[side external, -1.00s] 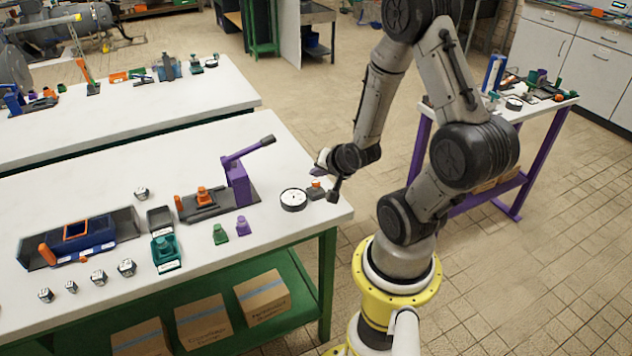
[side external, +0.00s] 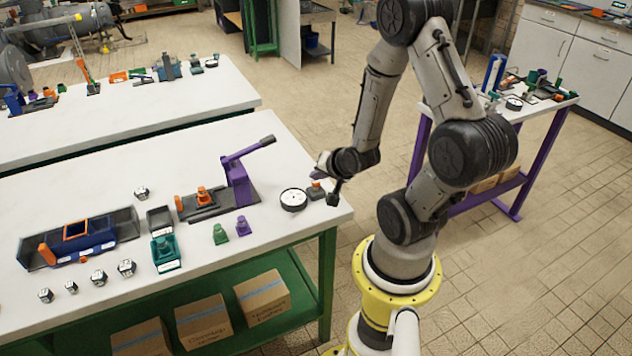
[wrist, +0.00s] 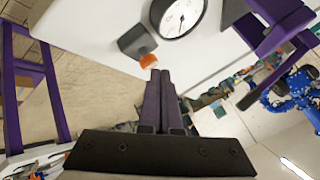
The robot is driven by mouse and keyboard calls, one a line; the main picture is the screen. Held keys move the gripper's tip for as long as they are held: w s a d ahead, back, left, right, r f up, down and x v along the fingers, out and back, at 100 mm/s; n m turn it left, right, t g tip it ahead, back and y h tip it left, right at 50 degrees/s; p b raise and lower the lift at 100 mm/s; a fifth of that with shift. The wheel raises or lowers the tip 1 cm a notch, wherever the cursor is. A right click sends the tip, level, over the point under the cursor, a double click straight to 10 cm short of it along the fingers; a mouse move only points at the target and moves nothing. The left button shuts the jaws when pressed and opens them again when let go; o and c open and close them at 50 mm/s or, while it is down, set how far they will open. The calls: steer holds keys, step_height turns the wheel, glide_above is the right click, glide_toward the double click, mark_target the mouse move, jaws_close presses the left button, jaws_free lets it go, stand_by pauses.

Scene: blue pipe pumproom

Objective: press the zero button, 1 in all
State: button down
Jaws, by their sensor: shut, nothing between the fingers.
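The zero button appears to be the orange cap (wrist: 149,60) on a small dark grey block (wrist: 135,41) beside the round white dial gauge (wrist: 185,14). In the side view the block with its orange top (side external: 316,190) sits near the right end of the white table, just right of the dial (side external: 293,199). My gripper (wrist: 159,74) is shut and empty, its two purple fingers together. In the wrist view the fingertips overlap the lower edge of the orange cap. I cannot tell whether they touch it. In the side view my wrist partly hides the fingers.
A purple lever press (side external: 238,182) with a raised handle stands left of the dial. Small green and purple pieces (side external: 231,230) lie in front. A blue-and-orange fixture (side external: 84,237), a teal block (side external: 165,252) and several nuts are further left. The table's right edge is close.

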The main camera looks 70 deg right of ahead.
steer(key=shift+f, duration=0.9)
stand_by(0.9)
steer(key=shift+r, duration=1.35)
step_height(320, 180, up, 5)
stand_by(0.8)
